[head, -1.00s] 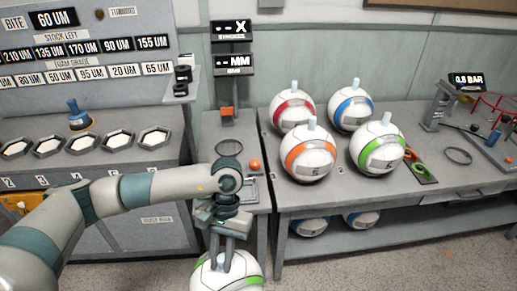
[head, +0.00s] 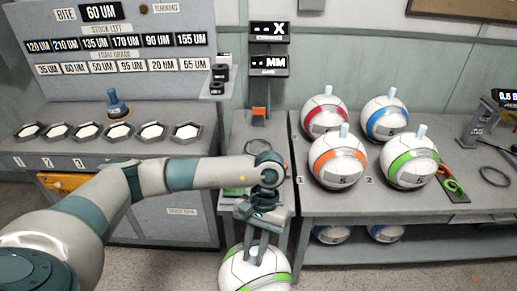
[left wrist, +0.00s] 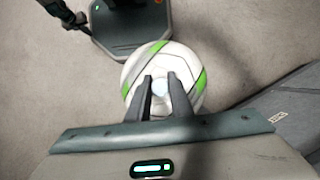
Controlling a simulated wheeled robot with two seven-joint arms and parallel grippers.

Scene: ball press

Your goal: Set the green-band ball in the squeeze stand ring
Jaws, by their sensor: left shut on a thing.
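The held green-band ball (head: 240,274), white with green bands, hangs at the bottom edge of the head view, partly cut off. My left gripper (head: 256,256) is shut on its pale top peg; the fingers and ball also show in the left wrist view (left wrist: 190,62). The squeeze stand's post with an orange block (head: 259,112) rises behind my left arm, under the MM display. What seems to be my right gripper (left wrist: 72,20) shows partly at the wrist view's top left.
Red (head: 324,116), blue (head: 385,118), orange (head: 336,163) and another green-band ball (head: 411,161) stand on the right bench (head: 400,202). The left counter (head: 100,150) holds several hexagonal trays and a blue-handled tool (head: 117,105). Open floor lies around the held ball.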

